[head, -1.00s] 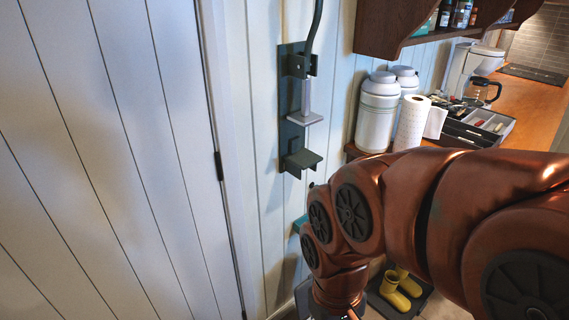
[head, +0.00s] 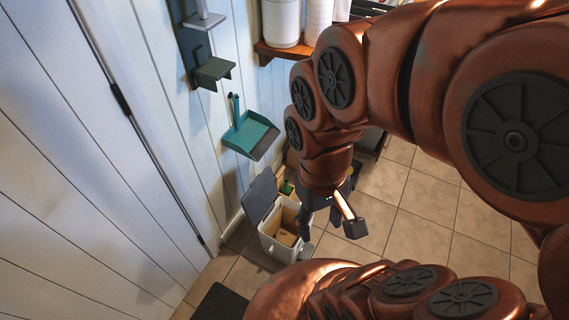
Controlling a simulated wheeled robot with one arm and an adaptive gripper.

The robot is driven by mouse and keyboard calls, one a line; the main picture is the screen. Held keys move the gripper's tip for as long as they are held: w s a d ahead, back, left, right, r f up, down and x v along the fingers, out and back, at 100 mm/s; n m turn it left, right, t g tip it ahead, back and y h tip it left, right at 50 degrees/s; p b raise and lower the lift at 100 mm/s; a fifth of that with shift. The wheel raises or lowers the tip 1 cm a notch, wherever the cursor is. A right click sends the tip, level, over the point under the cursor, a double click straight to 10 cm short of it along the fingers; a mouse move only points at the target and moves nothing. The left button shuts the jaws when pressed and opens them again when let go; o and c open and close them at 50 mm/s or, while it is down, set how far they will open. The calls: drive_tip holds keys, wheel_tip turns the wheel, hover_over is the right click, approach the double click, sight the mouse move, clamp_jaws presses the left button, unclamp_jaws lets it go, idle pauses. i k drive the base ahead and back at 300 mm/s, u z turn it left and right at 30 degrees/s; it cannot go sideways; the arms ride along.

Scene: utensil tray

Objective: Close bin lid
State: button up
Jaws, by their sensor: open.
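A small cream bin (head: 277,249) stands on the tiled floor by the white panelled wall, below the middle of the head view. Its grey lid (head: 261,194) is open and tilted up on the wall side. My gripper (head: 331,226) is open and empty to the right of the bin, pointing down. One dark finger appears near the bin's right edge; I cannot tell whether it touches. My arm hides part of the gripper and the area behind it.
A teal dustpan (head: 251,135) hangs on the wall above the bin. A dark mat (head: 220,303) lies on the floor at the lower left. A wooden shelf (head: 279,54) with white canisters is at the top. Tiled floor (head: 440,215) to the right is clear.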

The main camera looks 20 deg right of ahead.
sight(263, 190)
drive_tip(key=u, duration=3.75)
drive_tip(key=k, duration=2.2)
drive_tip(key=z, duration=1.25)
drive_tip(key=i, duration=0.5)
drive_tip(key=z, duration=0.05)
